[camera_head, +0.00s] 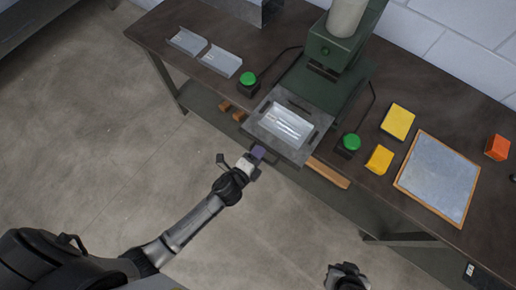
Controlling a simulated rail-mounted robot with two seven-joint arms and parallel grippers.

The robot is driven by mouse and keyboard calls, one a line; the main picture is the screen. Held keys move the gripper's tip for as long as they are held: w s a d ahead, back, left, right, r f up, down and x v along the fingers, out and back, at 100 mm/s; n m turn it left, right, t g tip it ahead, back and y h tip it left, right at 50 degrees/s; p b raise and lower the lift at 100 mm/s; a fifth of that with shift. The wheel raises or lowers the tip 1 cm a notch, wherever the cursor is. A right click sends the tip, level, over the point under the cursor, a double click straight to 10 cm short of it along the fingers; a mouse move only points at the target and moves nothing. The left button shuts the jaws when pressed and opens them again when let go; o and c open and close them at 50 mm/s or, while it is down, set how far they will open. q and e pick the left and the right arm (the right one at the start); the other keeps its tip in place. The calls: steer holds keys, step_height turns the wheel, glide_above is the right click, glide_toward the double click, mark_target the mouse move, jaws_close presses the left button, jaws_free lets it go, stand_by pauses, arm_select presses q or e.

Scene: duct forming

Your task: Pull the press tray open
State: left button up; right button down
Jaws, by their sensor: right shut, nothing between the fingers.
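The press tray (267,137) is a grey metal plate that juts out from the dark green press (325,72) past the table's front edge. A shiny formed metal piece (287,124) lies on it. My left gripper (257,154) is at the tray's front edge, by its dark handle. Its fingers are small and partly hidden, so I cannot tell whether they grip the handle. My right gripper (346,272) is shut and empty, low in the view over the floor, away from the table.
Green buttons stand left (248,79) and right (351,142) of the press. Yellow blocks (397,122), a wood-framed grey board (438,178) and an orange block (497,147) are at right. Floor before the table is clear.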

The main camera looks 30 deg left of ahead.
arm_select(q)
steer(key=v, duration=1.3)
steer(key=shift+s, duration=0.4)
steer(key=shift+r, duration=0.15)
